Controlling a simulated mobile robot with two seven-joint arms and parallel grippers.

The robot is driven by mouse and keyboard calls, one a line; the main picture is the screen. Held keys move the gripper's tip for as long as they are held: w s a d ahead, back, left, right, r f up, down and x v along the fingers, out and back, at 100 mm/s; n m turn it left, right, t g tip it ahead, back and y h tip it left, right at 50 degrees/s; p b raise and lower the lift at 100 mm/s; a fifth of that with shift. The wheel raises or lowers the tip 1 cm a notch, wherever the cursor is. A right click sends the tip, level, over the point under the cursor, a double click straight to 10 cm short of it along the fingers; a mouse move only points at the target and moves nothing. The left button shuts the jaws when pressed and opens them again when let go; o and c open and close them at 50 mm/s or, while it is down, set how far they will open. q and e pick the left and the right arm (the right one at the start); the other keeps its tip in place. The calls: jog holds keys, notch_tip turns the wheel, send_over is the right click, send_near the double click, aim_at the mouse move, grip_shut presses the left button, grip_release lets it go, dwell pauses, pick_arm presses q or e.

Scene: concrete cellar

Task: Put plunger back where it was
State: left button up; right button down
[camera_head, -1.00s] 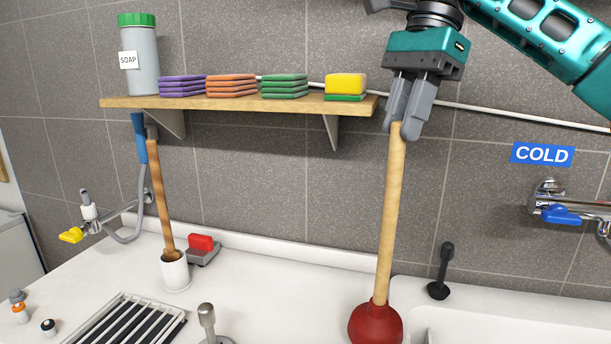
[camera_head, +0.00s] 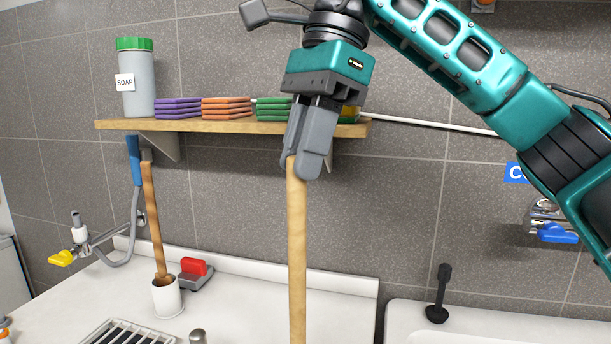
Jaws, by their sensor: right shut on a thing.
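The plunger's wooden handle (camera_head: 297,255) hangs upright below my right gripper (camera_head: 303,165). The gripper is shut on the top end of the handle. The plunger's red rubber cup is below the bottom edge of the view, so I cannot tell whether it touches anything. The handle is in front of the wall and the counter (camera_head: 235,305), left of the sink edge. My left gripper is not in view.
A wooden shelf (camera_head: 205,125) holds a soap bottle (camera_head: 136,80) and stacked sponges, close behind my gripper. A brush stands in a white cup (camera_head: 167,298) beside a red-and-grey brush (camera_head: 195,271). A black stopper-like tool (camera_head: 439,295) stands by the sink at right.

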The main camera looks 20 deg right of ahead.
jog(key=shift+d+f, duration=0.1)
jog(key=shift+f, duration=1.45)
jog(key=shift+f, duration=0.15)
jog(key=c, duration=1)
grip_release()
jog(key=shift+p+v, duration=0.6)
jog(key=shift+v, duration=5.55)
